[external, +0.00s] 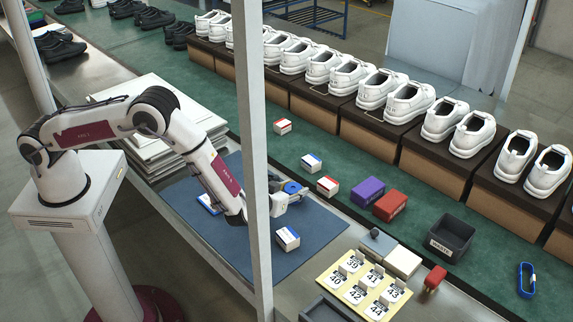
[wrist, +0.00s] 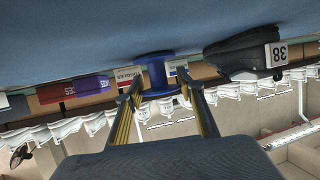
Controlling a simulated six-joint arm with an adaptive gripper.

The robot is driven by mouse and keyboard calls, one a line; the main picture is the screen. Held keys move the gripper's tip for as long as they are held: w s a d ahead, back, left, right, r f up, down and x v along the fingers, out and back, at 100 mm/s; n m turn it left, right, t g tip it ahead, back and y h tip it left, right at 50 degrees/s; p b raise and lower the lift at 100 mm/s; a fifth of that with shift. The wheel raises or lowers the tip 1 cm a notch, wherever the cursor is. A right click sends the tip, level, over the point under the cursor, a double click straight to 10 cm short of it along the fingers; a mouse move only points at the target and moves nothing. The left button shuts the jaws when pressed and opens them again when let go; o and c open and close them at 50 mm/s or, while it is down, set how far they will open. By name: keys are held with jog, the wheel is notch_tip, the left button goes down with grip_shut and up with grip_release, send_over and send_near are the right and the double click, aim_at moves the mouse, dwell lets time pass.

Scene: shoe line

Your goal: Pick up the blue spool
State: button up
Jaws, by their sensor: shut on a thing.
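The blue spool (wrist: 155,74) shows in the wrist view between the two fingers of my gripper (wrist: 160,90), with its flanges above and below. My gripper is shut on it. In the external view the blue spool (external: 293,188) shows just right of the grey post, at my gripper (external: 288,196), over the blue mat (external: 310,228). The post hides part of my gripper there. In the wrist view the spool is close to the blue mat surface; I cannot tell whether it touches.
A dark object labelled 38 (wrist: 248,55) is close beside the spool. A white-and-blue box (external: 287,238) lies on the mat. Small boxes, a purple box (external: 368,191), a red box (external: 390,205) and a dark bin (external: 449,238) stand on the green belt. A grey post (external: 253,150) crosses the view.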

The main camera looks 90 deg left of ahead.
aim_at(293, 187)
jog(key=shift+r, duration=4.95)
